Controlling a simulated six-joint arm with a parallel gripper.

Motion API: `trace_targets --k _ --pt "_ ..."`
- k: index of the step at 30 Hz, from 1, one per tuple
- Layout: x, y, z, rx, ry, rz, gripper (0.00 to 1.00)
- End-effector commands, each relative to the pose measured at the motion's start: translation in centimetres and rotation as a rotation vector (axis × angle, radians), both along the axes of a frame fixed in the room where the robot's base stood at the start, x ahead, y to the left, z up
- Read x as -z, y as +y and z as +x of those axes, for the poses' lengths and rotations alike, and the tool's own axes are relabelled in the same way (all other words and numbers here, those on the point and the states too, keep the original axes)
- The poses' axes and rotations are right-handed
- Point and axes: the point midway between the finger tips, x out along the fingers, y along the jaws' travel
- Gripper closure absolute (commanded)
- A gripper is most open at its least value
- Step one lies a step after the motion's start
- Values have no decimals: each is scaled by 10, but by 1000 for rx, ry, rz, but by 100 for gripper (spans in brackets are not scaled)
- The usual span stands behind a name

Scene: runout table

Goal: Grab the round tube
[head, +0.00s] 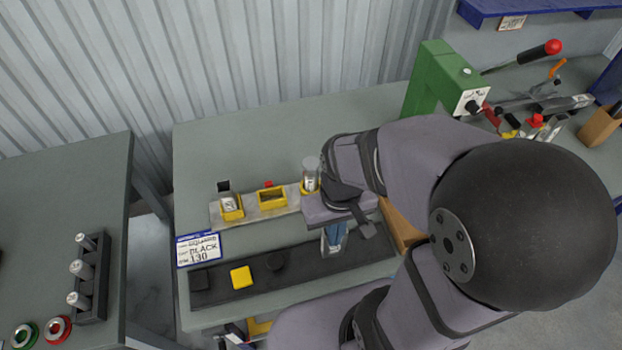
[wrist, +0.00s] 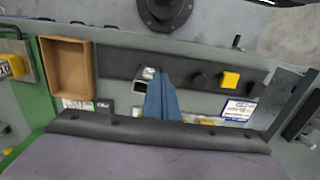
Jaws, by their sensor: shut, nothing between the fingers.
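My gripper (head: 336,236) is shut and empty, pointing down over the dark strip (head: 305,262); its blue fingers also show in the wrist view (wrist: 165,88). A short silver piece with an open-looking end (wrist: 148,73) is right at the fingertips in the wrist view; in the head view the fingers largely hide it. I cannot tell whether it is round or square, or whether the fingers touch it. A round black piece (head: 276,261) and a yellow square piece (head: 241,277) lie on the strip. A round silver, glassy-looking cylinder (head: 311,172) stands upright at a yellow holder behind my gripper.
Yellow bins (head: 271,198) stand on a plate behind the strip. A label card (head: 199,249) lies at the left. A brown open box (wrist: 68,68) and a green machine (head: 434,82) are to the right in the head view. The table's back left is clear.

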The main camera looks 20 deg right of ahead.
Motion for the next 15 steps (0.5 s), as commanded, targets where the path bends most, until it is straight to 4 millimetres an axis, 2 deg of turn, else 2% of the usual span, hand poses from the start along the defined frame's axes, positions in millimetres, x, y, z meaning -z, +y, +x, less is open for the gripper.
trace_targets --k 14,15 --pt "0 0 0 0 0 0 100" --pt "0 0 0 0 0 0 95"
